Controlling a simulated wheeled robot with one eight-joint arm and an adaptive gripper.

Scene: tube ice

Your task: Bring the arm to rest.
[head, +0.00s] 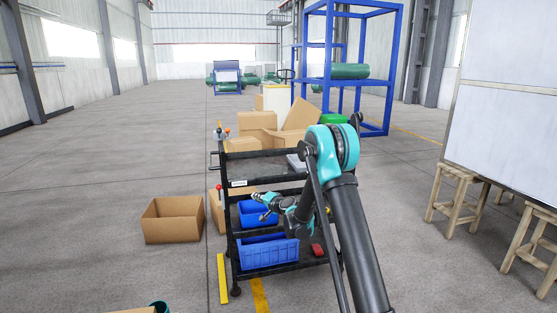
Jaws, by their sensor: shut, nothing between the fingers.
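My arm rises from the bottom right to a teal joint and bends back down in front of a black rack (229,215). My gripper (257,198) is small in the head view and points left, in front of the rack near its upper blue bin. The sides of its fingers are close together and nothing shows between them. The gripper appears apart from the bins, though the exact gap cannot be told. My arm hides part of the rack's right side.
The rack holds an upper blue bin (250,219) and a lower blue bin (268,252). An open cardboard box (172,220) stands on the floor at left. Wooden stools (453,203) and a white board (510,108) are at right. A blue frame (328,62) stands behind.

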